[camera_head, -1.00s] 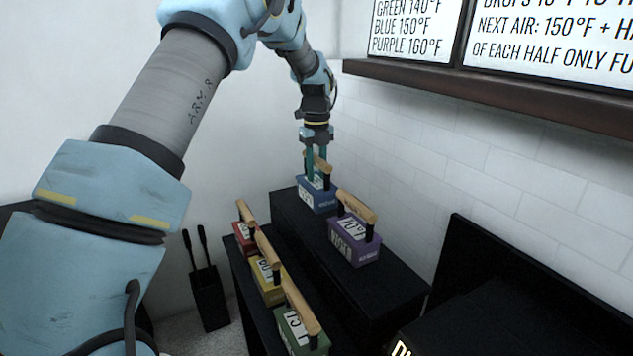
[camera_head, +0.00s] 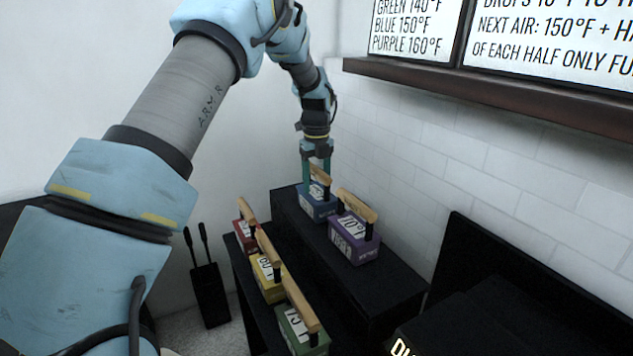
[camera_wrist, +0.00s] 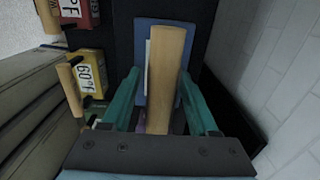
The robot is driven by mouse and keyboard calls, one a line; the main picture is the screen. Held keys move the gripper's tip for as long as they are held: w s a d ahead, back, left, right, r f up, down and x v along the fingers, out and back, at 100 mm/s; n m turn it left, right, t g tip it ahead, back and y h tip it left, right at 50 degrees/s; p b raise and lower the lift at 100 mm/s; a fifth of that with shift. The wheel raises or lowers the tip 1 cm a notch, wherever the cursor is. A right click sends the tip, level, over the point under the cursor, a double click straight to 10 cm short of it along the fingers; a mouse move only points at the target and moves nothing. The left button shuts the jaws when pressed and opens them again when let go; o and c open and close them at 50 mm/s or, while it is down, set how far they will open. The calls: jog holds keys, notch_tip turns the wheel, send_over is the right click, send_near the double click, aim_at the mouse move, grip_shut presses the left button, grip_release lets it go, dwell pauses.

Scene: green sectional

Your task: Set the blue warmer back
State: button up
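The blue warmer (camera_head: 317,207), a blue block with a wooden handle, stands on the far end of the black raised stand (camera_head: 385,291). My gripper (camera_head: 316,178) is directly above it, pointing down. In the wrist view, the teal fingers of my gripper (camera_wrist: 158,82) are spread on either side of the wooden handle (camera_wrist: 171,60). A gap shows on the left side of the handle; the right finger is close to it. The top of the blue warmer (camera_wrist: 150,30) shows beyond the fingers. Its lower part is hidden in that view.
The purple warmer (camera_head: 351,246) stands close in front of the blue one. Red (camera_head: 243,241), yellow (camera_head: 270,290) and green (camera_head: 297,333) warmers line a lower black step to the left. A tiled wall (camera_head: 490,170) rises on the right. A wooden shelf (camera_head: 480,92) juts out above.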

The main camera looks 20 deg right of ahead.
notch_tip(320, 180, up, 12)
jog(key=shift+r+b, duration=0.1)
jog(key=shift+b, duration=0.85)
jog(key=s+a+f+n, duration=0.2)
jog(key=a+n, duration=0.7)
jog(key=a, duration=0.2)
jog(key=s+a+f+n, duration=0.1)
jog(key=a+f+n, duration=0.1)
jog(key=a+n, duration=0.8)
jog(key=s+a+f+n, duration=0.2)
jog(key=s+a+n, duration=0.5)
jog(key=a, duration=0.1)
jog(key=s+a+f+n+t, duration=0.1)
jog(key=s+a+f+n, duration=0.1)
jog(key=s+a+n, duration=0.6)
jog(key=shift+s+a+f+t, duration=0.15)
jog(key=shift+a+f+t, duration=0.15)
jog(key=shift+a+f, duration=0.1)
